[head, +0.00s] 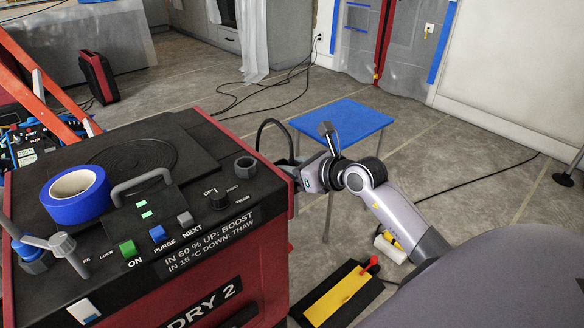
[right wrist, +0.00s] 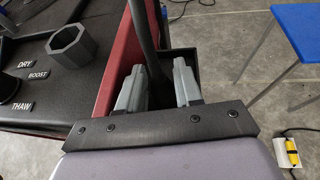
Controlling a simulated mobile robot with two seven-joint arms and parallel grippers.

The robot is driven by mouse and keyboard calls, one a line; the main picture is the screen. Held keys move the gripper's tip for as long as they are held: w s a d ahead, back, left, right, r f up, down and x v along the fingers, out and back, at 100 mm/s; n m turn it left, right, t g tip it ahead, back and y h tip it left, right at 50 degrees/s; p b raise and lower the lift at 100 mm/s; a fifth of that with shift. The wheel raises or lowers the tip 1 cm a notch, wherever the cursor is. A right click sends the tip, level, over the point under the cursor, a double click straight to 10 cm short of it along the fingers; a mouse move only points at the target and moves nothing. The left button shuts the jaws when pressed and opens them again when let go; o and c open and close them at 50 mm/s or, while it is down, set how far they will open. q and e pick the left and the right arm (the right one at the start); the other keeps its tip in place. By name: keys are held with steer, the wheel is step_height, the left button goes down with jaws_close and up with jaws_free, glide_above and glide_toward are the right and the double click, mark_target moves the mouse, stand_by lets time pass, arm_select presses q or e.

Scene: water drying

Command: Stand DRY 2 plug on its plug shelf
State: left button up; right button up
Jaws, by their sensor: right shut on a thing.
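The red and black DRY 2 machine (head: 225,275) fills the left of the head view, with its label on the front. My right gripper (head: 300,178) is at the machine's right side, its fingertips partly hidden by the machine's edge. In the right wrist view its two grey fingers (right wrist: 158,88) are shut on a dark thing at the end of a black cable (right wrist: 143,35), apparently the DRY 2 plug, mostly hidden between them. A dark box-like shelf (right wrist: 182,60) on the machine's red side is just beyond the fingers. My left gripper is not in view.
A blue tape roll (head: 60,208) and a grey handle (head: 142,184) are on the machine top. A blue table (head: 345,120) stands behind my right gripper. A black mat with a yellow panel (head: 335,297) lies on the floor. Cables cross the floor at the back.

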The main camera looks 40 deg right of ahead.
steer(key=shift+f, duration=0.15)
steer(key=o, duration=0.8)
steer(key=shift+c, duration=0.2)
